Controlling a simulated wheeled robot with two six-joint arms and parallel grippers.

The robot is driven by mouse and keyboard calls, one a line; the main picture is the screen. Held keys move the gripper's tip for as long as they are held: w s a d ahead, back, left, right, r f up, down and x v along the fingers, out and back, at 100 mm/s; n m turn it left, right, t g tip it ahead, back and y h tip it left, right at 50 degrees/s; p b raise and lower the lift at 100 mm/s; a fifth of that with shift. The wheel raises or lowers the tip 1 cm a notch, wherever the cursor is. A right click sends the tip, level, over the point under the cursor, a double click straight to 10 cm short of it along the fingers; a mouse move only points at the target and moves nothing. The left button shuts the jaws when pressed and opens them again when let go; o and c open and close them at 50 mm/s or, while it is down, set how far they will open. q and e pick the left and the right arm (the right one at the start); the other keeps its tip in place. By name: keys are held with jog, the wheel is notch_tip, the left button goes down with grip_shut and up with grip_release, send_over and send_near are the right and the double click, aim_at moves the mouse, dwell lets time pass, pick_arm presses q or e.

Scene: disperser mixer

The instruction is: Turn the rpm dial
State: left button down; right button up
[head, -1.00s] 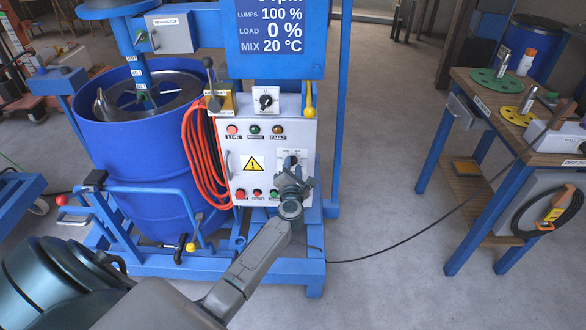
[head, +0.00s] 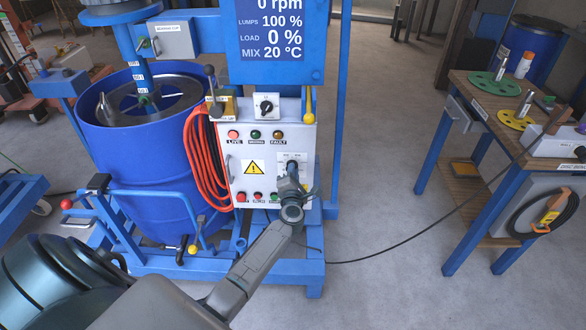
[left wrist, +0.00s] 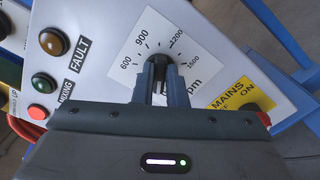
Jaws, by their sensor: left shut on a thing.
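The rpm dial (left wrist: 158,65) is a black knob on a white scale plate marked 600, 900, 1200 and 1500, in the left wrist view. My left gripper (left wrist: 160,84) is shut on it, one finger on each side. In the head view my left gripper (head: 291,180) covers the dial at the lower right of the white control panel (head: 236,185). The blue screen (head: 275,28) reads 0 rpm, lumps 100 %, load 0 % and mix 20 °C. My right gripper is not in view.
Indicator lamps and push buttons sit near the dial; a yellow MAINS label (left wrist: 244,99) is at its right. A blue drum (head: 155,150) and orange hose (head: 200,160) are at the left. A wooden-topped bench (head: 500,85) stands right, with open floor between.

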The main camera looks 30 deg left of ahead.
pick_arm(q)
jog(key=shift+s+f+m+p, duration=0.15)
jog(key=shift+m+p, duration=1.8)
jog(key=shift+m, duration=1.1)
jog(key=shift+w+f+m+p, duration=0.15)
jog(key=shift+m+p, duration=1.85)
jog(key=shift+m, duration=1.1)
jog(key=shift+s+f+m+p, duration=0.15)
jog(key=shift+m+p, duration=1.8)
jog(key=shift+m, duration=1.1)
jog(key=c, duration=1.5)
grip_release()
jog(key=shift+a, duration=0.1)
jog(key=shift+o, duration=0.2)
